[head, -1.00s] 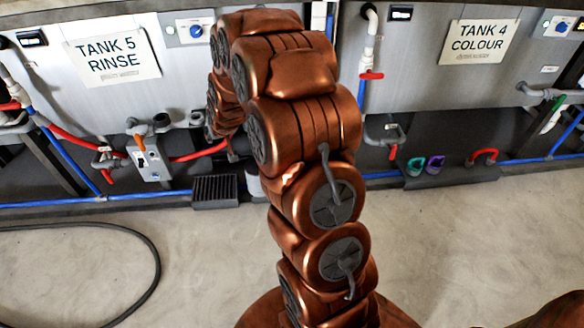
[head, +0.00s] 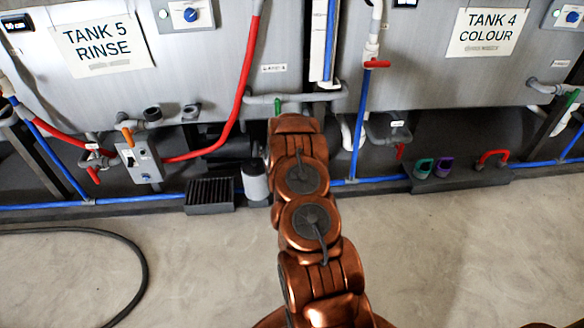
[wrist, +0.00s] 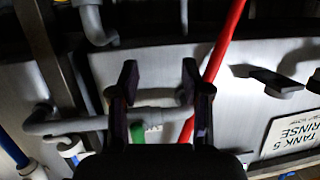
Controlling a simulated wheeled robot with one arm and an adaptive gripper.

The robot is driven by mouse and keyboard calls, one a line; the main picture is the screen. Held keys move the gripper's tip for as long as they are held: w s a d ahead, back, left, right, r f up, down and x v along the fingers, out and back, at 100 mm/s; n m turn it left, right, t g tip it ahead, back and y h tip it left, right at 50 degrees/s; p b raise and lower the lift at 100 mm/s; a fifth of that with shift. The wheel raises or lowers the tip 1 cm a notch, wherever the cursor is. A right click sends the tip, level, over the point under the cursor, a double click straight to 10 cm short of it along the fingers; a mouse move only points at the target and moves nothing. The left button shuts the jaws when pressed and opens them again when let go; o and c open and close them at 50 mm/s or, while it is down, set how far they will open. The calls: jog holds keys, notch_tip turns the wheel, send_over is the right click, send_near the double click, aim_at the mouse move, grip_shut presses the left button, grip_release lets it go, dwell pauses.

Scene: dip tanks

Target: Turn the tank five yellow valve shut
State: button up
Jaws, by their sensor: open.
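No clearly yellow handle shows. The nearest in colour is an orange handle (head: 127,135) above a grey switch box under the tank five sign (head: 103,45) in the head view. A green handle (head: 277,106) sits on the grey pipe (head: 315,96) right of the red hose. My gripper (wrist: 160,78) is open and empty in the wrist view, its fingers apart in front of this grey pipe. In the head view my own arm hides the gripper.
A red hose (head: 245,70) rises beside the pipe. A red handle (head: 93,175) hangs at the left. A black grate (head: 209,194) and a grey canister (head: 255,182) stand below. A black hose (head: 135,262) lies on the otherwise clear floor. Tank four (head: 487,32) is at the right.

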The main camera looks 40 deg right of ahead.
jog(key=s+d+f+t+h+b, duration=0.25)
jog(key=s+d+f+b, duration=0.35)
jog(key=f, duration=0.6)
jog(key=shift+m+g+h, duration=0.35)
jog(key=shift+m, duration=0.05)
jog(key=shift+s+d+b+x, duration=0.15)
jog(key=shift+d+x, duration=0.05)
jog(key=shift+x, duration=1)
jog(key=shift+s+d+b+x, duration=0.1)
jog(key=shift+d+b+x, duration=0.1)
jog(key=shift+x, duration=1)
jog(key=shift+s+d+b+x, duration=0.15)
jog(key=shift+x, duration=1.05)
grip_shut()
